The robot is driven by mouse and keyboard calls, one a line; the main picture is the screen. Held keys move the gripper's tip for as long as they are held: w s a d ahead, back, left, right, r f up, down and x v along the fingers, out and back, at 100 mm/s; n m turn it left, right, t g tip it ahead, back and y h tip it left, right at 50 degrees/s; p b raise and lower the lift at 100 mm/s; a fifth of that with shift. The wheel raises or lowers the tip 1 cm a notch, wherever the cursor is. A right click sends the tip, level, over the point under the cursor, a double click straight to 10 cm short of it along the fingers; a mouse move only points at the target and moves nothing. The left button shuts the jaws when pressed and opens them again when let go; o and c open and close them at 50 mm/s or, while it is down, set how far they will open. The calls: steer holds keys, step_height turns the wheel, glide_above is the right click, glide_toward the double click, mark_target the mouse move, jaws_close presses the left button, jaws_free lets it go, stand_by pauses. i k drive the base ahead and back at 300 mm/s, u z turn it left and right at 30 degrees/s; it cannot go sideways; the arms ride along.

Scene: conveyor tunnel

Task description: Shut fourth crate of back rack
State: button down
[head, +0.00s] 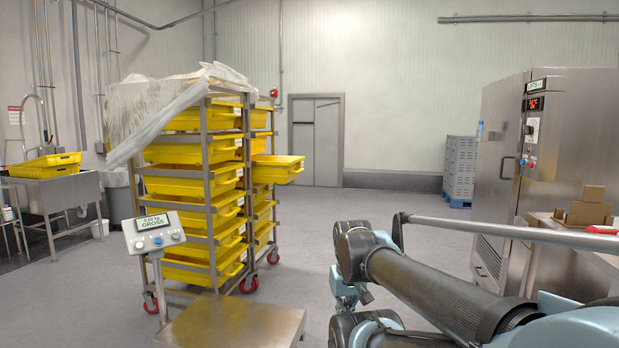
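Two metal racks of yellow crates stand left of centre. The front rack (208,190) partly hides the back rack (272,205). One yellow crate (278,170) of the back rack sticks out to the right, well past the rack's posts. The other back-rack crates (260,119) that show sit roughly within the frame. I cannot count them surely from here. My arm reaches in from the lower right and its far end is near the picture's middle, well apart from the pulled-out crate. A small light-blue part (347,290) hangs below it; whether fingers are open or shut is unclear.
A weighing scale with a display (154,233) and steel platform (235,322) stands in front of the racks. Plastic film (150,105) drapes the front rack. A steel machine (540,150) and table with boxes (588,208) are at right. Floor between racks and machine is clear.

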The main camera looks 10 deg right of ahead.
mark_target(270, 169)
steer(key=z, duration=0.35)
steer(key=i, duration=0.4)
steer(key=z, duration=0.75)
steer(key=i, duration=1.1)
steer(key=u, duration=0.3)
steer(key=i, duration=1.2)
steer(key=u, duration=0.7)
